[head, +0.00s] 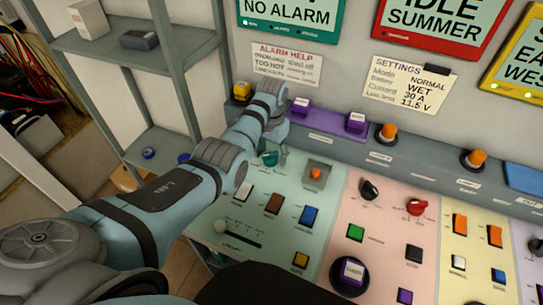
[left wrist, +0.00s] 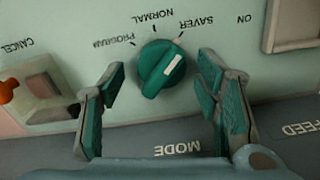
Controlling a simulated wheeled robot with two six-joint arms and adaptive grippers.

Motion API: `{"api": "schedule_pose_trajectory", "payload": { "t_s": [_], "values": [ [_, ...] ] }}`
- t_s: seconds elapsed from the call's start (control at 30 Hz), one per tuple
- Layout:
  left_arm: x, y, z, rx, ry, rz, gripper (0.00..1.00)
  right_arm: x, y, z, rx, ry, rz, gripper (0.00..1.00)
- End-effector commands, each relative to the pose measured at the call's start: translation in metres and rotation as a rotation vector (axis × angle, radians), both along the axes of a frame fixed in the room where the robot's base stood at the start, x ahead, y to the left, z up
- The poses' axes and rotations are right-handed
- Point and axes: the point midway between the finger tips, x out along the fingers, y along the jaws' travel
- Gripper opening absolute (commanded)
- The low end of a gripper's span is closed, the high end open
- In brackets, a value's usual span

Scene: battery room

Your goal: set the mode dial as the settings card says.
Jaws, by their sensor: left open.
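The mode dial (left wrist: 153,75) is a round teal knob with a white pointer mark, above the MODE label in the left wrist view. Its mark points up and right, toward SAVER; NORMAL and PROGRAM lie further left. The dial also shows in the head view (head: 268,158), partly beside my gripper. The settings card (head: 412,84) on the wall reads Mode NORMAL, Battery WET, Current 30 A and a low limit of 11.5 V. My left gripper (left wrist: 162,76) is open, with one finger on each side of the dial and gaps between. My right gripper is not in view.
The sloped panel has a slider (head: 238,234), an orange button (head: 316,173), black (head: 369,190) and red (head: 417,207) knobs, and several switches. A ledge behind carries orange knobs (head: 388,132) and purple blocks (head: 356,121). Grey shelves (head: 130,55) stand at left.

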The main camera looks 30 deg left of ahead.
Motion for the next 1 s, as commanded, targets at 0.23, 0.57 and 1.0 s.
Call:
{"api": "schedule_pose_trajectory", "payload": {
  "t_s": [0.23,0.57,1.0],
  "values": [
    [-0.0005,0.0009,-0.0053,0.001,-0.001,0.002,0.58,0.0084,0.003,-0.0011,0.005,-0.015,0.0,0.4],
    [-0.0004,0.0009,-0.0049,0.001,-0.001,0.002,0.13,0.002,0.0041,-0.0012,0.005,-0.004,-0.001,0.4],
    [-0.0001,0.0003,-0.0035,-0.001,-0.002,0.078,0.1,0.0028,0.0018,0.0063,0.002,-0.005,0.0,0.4]
  ]
}}
